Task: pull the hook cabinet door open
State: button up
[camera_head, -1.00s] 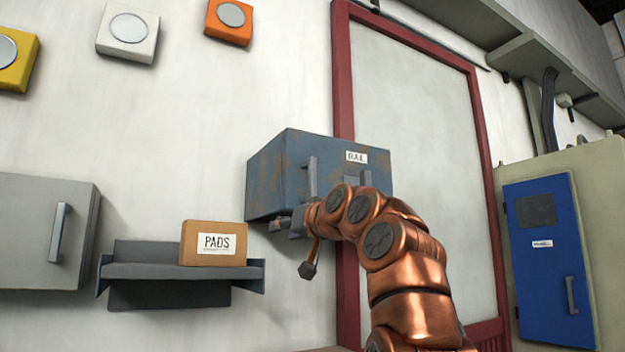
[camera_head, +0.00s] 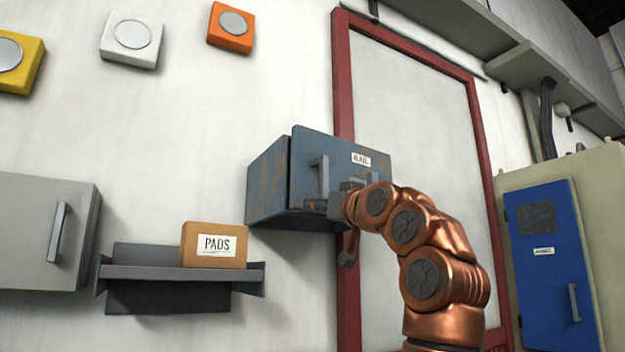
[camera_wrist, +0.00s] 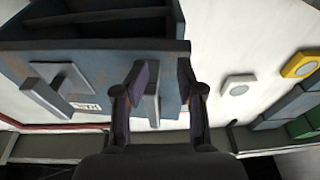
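The hook cabinet is a rusty blue box (camera_head: 268,185) on the wall with a white label. Its front door (camera_head: 338,160) stands slightly ajar along its left edge. The grey bar handle (camera_head: 323,176) is on the door's left half. My gripper (camera_head: 333,205) is at the lower part of the handle. In the wrist view, the handle (camera_wrist: 153,105) lies between the two fingers of my gripper (camera_wrist: 160,85), with gaps visible beside it; contact cannot be told. A grey bracket (camera_wrist: 45,95) sits on the door beside the label.
A shelf (camera_head: 180,273) with a PADS box (camera_head: 213,258) is at lower left, beside a grey cabinet (camera_head: 40,225). A red-framed panel (camera_head: 425,150) is behind my arm. A blue-doored cabinet (camera_head: 545,265) stands at right.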

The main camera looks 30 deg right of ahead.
aim_at(311, 175)
jog(key=r+t+p, duration=0.1)
jog(key=r, duration=0.2)
jog(key=w+r+p, duration=0.1)
jog(key=r+p, duration=0.1)
jog(key=r, duration=0.1)
jog(key=w+r+t+h+p, duration=0.1)
jog(key=r, duration=0.3)
jog(key=shift+d+r+t+p, duration=0.1)
jog(key=shift+d+t+p, duration=0.05)
jog(key=shift+t+p, duration=0.15)
jog(key=shift+w+a, duration=0.15)
jog(key=shift+a, duration=0.1)
jog(key=shift+w+d+f, duration=0.25)
jog(key=shift+w+f, duration=0.4)
jog(key=shift+f, duration=0.05)
jog(key=shift+w+d+f, duration=0.15)
jog(key=shift+d+f, duration=0.05)
jog(key=shift+f, duration=0.15)
grip_shut()
jog(key=shift+f, duration=0.1)
